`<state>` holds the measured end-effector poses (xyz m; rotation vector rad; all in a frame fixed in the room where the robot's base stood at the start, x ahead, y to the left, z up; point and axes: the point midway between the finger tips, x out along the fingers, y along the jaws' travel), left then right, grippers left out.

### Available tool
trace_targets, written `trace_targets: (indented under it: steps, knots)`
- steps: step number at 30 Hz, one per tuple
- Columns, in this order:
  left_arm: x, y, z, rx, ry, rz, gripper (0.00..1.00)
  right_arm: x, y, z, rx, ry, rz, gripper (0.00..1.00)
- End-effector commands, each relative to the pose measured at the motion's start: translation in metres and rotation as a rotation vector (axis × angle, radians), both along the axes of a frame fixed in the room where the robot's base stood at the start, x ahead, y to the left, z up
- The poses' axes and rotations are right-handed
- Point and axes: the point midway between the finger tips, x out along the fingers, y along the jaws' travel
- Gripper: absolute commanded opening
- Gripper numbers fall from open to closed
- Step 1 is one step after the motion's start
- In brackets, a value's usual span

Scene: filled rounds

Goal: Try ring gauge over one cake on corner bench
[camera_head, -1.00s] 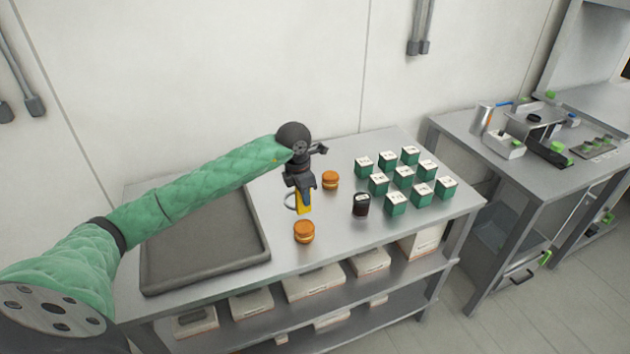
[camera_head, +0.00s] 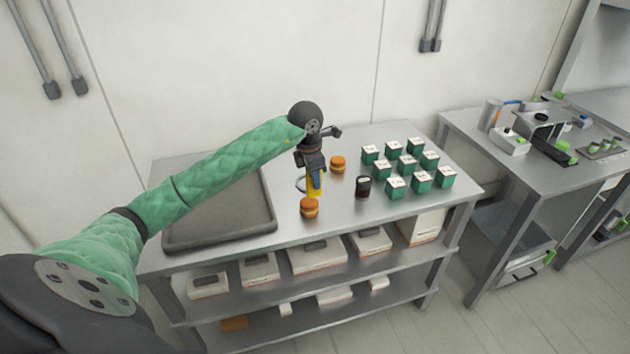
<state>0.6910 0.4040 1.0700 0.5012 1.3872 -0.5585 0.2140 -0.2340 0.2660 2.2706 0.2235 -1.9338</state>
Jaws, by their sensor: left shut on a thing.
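My left gripper (camera_head: 314,172) points down over the middle of the steel bench (camera_head: 340,210). It is shut on the yellow handle of the ring gauge (camera_head: 315,185). The gauge's thin grey ring (camera_head: 300,184) shows to the left of the handle, partly hidden by the gripper. One orange-brown cake (camera_head: 309,207) stands in front of the gauge, nearer the bench's front edge. Another cake (camera_head: 338,164) stands behind and to the right. The ring appears to be around neither cake. My right gripper is out of view.
A dark jar (camera_head: 363,187) stands right of the gauge. Several green boxes with white tops (camera_head: 407,165) fill the bench's right part. A grey tray (camera_head: 222,237) takes up the left part. A second bench (camera_head: 540,178) with equipment stands at the right.

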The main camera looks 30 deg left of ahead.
Motion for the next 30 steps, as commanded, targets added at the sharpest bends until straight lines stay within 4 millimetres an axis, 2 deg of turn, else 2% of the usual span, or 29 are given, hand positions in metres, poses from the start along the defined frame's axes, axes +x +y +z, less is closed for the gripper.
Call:
trace_targets:
  steps: [8,30]
  knots:
    - [0.000,0.000,-0.005,0.000,0.001,-0.019,0.00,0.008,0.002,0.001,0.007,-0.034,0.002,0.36]
    - [0.000,0.000,-0.046,0.000,0.000,-0.018,0.00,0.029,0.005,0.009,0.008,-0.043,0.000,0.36]
